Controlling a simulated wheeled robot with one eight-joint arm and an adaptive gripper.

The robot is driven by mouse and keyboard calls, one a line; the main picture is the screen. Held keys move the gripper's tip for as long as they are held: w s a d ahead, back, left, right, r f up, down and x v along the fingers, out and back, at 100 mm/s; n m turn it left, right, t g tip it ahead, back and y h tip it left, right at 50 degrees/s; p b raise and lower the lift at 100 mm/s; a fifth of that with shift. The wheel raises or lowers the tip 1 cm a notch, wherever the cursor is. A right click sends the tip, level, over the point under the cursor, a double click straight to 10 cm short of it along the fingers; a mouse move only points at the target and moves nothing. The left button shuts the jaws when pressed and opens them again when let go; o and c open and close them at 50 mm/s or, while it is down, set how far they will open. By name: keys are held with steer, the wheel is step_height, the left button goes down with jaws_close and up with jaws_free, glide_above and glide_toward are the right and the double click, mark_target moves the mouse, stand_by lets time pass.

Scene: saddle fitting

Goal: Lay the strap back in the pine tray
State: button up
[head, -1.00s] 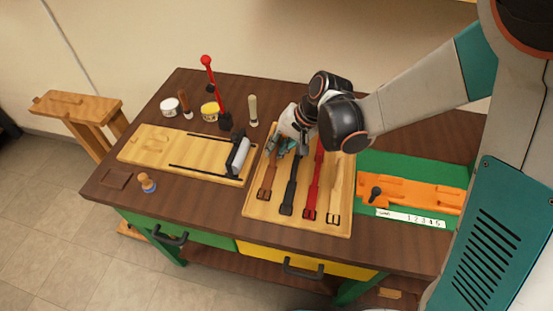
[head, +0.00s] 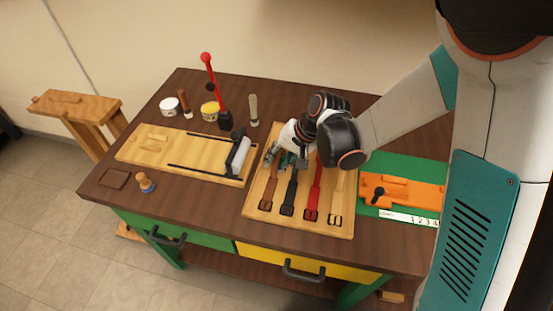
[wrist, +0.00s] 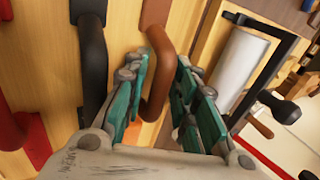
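The pine tray (head: 341,229) lies on the bench with brown (head: 269,187), black (head: 290,192), red (head: 314,193) and cream (head: 338,196) straps side by side, buckles toward the front. My gripper (head: 285,160) is low over the tray's back left part, at the brown strap's far end. In the wrist view, my gripper's teal-padded fingers (wrist: 162,62) stand apart on either side of the curved brown strap (wrist: 157,85). A gap shows beside the strap, so the gripper looks open. The black strap (wrist: 92,60) runs just left of the fingers. The straps' far ends are partly hidden by my arm.
Left of the tray is a pale board (head: 150,148) with a white roller (head: 239,157). Right is an orange fixture (head: 405,193) on a green mat. A red-knobbed lever (head: 213,80), tins and handled tools stand behind. The bench front is mostly clear.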

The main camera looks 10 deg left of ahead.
stand_by(0.3)
steer(key=shift+r, duration=0.2)
steer(key=p+v, duration=0.4)
steer(key=v, duration=0.8)
steer(key=s+d+r+t+h, duration=0.3)
steer(key=s+d+r, duration=0.3)
steer(key=d, duration=0.3)
steer(key=s+d+r+n+t+h, duration=0.1)
steer(key=s+d+r+t+h, duration=0.1)
steer(key=s+d+r, duration=0.5)
steer(key=s+d+t, duration=0.1)
steer(key=d, duration=0.2)
steer(key=shift+s+d+h, duration=0.25)
steer(key=shift+s+h, duration=0.05)
steer(key=shift+h, duration=0.1)
steer(key=shift+f+b, duration=0.4)
steer(key=shift+b, duration=0.1)
